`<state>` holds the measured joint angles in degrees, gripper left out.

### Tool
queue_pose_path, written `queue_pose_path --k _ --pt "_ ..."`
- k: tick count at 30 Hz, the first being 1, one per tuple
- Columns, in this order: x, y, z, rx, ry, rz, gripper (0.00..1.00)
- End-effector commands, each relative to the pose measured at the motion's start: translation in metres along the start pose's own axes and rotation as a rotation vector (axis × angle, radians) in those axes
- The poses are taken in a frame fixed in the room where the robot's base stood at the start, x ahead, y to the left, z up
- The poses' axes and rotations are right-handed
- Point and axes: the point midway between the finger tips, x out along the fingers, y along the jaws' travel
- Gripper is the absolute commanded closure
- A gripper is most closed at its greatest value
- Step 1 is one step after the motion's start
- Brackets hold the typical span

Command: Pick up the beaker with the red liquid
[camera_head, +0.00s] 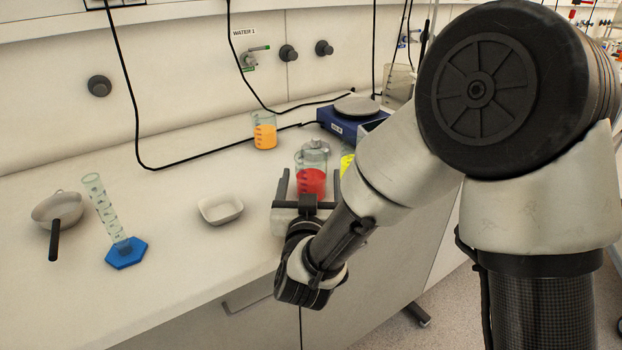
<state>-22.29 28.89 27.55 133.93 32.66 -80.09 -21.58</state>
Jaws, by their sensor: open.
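The beaker with red liquid (312,182) stands on the white bench near its front edge, right of the picture's middle. My gripper (309,177) is open in front of the beaker. Its left finger shows beside the beaker's left side and its right finger near the right side. I cannot tell whether either finger touches the glass. My gripper's palm hides the beaker's base. A clear glass-like object shows just behind the beaker's top.
A yellow-liquid container (347,163) stands close on the right, partly hidden by my arm. Behind are an orange-liquid beaker (265,136) and a blue hotplate (345,128). A white dish (220,208), blue-footed cylinder (126,253) and pan (57,208) stand left. Black cables hang down.

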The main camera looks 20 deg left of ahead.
Motion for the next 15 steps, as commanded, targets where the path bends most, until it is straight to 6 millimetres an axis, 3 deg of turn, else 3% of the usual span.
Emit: queue_pose_path --k 4,11,15 --pt "0.016 0.000 0.001 0.002 0.000 0.001 0.26" --pt "0.018 -0.001 0.000 0.001 0.000 -0.001 0.26" --pt "0.017 -0.001 0.000 0.001 0.000 -0.001 0.44"
